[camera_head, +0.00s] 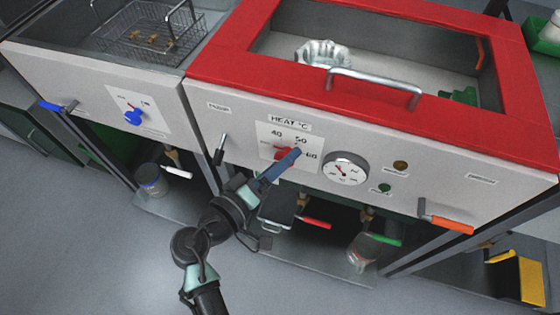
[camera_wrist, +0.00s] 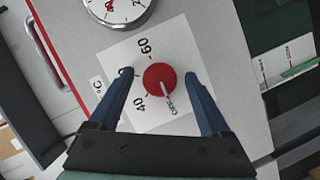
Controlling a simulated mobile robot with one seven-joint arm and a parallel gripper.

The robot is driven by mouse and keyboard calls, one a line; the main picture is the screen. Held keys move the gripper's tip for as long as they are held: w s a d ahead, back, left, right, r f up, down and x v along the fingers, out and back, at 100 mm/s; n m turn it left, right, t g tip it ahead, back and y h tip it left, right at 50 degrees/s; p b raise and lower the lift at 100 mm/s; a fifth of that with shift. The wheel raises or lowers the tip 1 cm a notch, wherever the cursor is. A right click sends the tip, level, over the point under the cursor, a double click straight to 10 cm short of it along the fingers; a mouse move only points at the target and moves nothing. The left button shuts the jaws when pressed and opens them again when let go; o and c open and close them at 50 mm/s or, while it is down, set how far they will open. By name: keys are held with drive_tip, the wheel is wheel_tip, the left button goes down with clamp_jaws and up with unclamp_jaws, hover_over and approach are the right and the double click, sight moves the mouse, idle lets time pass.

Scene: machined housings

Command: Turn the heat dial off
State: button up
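The red heat dial (camera_head: 284,153) sits on a white scale plate marked 40, 50 and 60 on the front panel. In the wrist view the dial (camera_wrist: 160,77) lies between my fingertips. Its white pointer line runs down and slightly right, toward small lettering past the 40 that is hard to read. My gripper (camera_wrist: 158,75) is open, one blue finger on each side of the dial with a visible gap to each. The left finger covers the 50 mark. In the head view my gripper (camera_head: 290,158) reaches the panel and partly hides the dial.
A round gauge (camera_head: 346,168) sits right of the dial. A dark lever (camera_head: 220,150) is on its left, and an orange-handled lever (camera_head: 447,223) is at the far right. A blue dial (camera_head: 134,117) is on the left unit. Red- and green-handled valves are below the panel.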

drive_tip(key=v, duration=1.3)
idle(0.4)
